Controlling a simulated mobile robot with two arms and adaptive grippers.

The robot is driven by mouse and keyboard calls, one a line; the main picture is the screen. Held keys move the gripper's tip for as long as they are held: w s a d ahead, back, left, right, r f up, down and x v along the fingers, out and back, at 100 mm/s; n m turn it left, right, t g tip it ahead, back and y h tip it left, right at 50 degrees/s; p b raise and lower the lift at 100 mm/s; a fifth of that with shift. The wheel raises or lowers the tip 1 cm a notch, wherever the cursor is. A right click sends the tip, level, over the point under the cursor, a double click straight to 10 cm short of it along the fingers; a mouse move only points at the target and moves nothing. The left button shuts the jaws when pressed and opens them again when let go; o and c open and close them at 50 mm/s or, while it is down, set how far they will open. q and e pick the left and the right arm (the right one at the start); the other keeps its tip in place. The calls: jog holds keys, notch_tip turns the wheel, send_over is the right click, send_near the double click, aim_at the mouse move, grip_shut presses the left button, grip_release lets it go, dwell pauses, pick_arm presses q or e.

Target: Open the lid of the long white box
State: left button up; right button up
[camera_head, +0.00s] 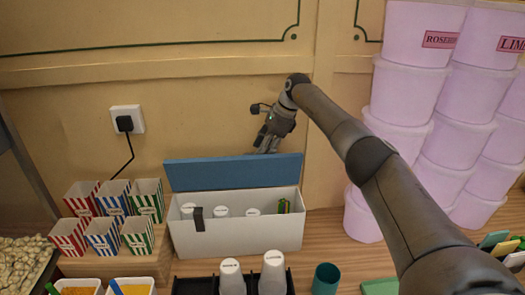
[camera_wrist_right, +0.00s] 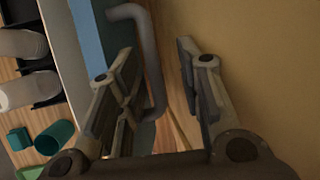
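The long white box (camera_head: 250,236) stands on the wooden counter against the wall. Its blue lid (camera_head: 235,172) is raised, standing nearly upright along the back edge, so the inside shows. White-capped containers and a green-and-yellow item are inside. My right gripper (camera_head: 265,145) is just above and behind the lid's top edge, towards its right end. In the right wrist view, the right gripper (camera_wrist_right: 160,95) is open, its fingers apart. A grey bent bar like a handle (camera_wrist_right: 153,65) runs beside the blue lid (camera_wrist_right: 89,35), close to the left finger; contact is unclear. My left gripper is not in view.
Striped cartons (camera_head: 103,235) stand on a wooden step at left. A black rack (camera_head: 195,286) with white cups and a teal cup (camera_head: 326,279) are in front of the box. Pink tubs (camera_head: 398,95) are stacked at right. The wall (camera_wrist_right: 250,60) is close behind the gripper.

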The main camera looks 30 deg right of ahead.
jog(key=v, duration=1)
jog(key=shift+r, duration=0.15)
jog(key=shift+s+d, duration=0.15)
